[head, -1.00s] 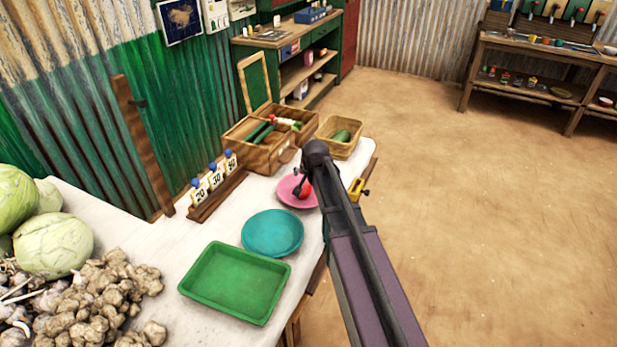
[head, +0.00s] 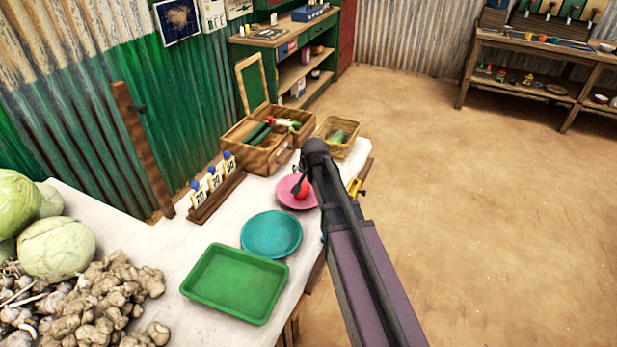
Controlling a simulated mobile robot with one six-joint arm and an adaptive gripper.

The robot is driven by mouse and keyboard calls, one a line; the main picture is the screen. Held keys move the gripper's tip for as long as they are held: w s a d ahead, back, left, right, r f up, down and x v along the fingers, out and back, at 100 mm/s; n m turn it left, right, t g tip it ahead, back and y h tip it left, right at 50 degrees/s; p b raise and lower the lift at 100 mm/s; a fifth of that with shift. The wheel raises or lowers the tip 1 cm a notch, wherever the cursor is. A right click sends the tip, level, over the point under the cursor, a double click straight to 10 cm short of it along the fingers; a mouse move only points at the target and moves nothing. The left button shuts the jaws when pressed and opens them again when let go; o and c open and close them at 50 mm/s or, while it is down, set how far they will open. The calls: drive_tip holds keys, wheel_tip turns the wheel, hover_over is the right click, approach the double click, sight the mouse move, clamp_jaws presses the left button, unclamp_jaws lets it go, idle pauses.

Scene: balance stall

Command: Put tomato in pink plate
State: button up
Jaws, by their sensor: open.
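The red tomato (head: 302,190) is at the pink plate (head: 285,193), inside its outline as seen from the head. My arm hides the plate's right part. My gripper (head: 299,187) is open, with a dark finger showing just left of the tomato. The rest of the gripper is hidden behind my arm, and I cannot tell whether the finger touches the tomato.
A teal plate (head: 271,234) and a green tray (head: 235,284) stand nearer on the white table (head: 185,250). A numbered card rack (head: 214,190), a wooden box of vegetables (head: 258,157) and a basket (head: 343,146) stand around the pink plate. Cabbages (head: 57,250) and ginger roots (head: 110,295) fill the left.

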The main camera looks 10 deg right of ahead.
drive_tip(key=s+f+n+g, duration=0.2)
drive_tip(key=s+n+g, duration=0.3)
drive_tip(key=s, duration=1.8)
drive_tip(key=shift+s+d+n, duration=0.2)
drive_tip(key=shift+s+n, duration=0.15)
drive_tip(key=shift+n, duration=0.45)
